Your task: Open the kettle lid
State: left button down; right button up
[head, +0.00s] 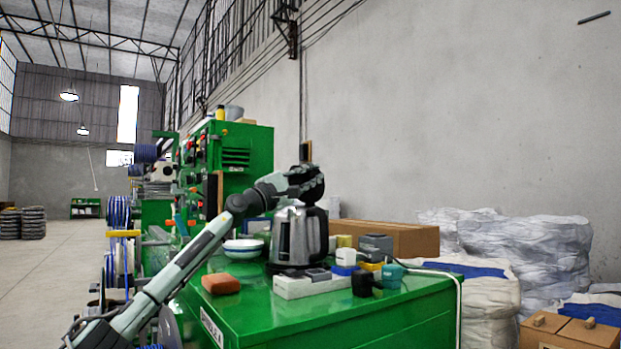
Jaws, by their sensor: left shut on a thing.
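A silver kettle (296,237) with a dark base and a dark handle on its right side stands upright on the green table top (237,312). My left gripper (309,190) is above the kettle, at its top. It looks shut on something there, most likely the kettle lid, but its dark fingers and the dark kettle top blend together. I cannot tell whether the lid is raised. My right gripper is not in view.
An orange block (221,284) and a white bowl (243,246) are left of the kettle. A white power strip (308,286), a black plug (362,283) and a teal item (392,275) sit in front and right. A cardboard box (400,238) is behind. The front table area is clear.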

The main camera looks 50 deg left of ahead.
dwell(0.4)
pick_arm(q)
jog(key=c, duration=1.4)
grip_release()
jog(key=shift+s+f, duration=0.1)
jog(key=shift+f, duration=0.05)
jog(key=shift+s+f, duration=0.4)
jog(key=shift+s, duration=0.15)
jog(key=v, duration=1)
jog(key=shift+s+r, duration=0.2)
jog(key=shift+s, duration=0.15)
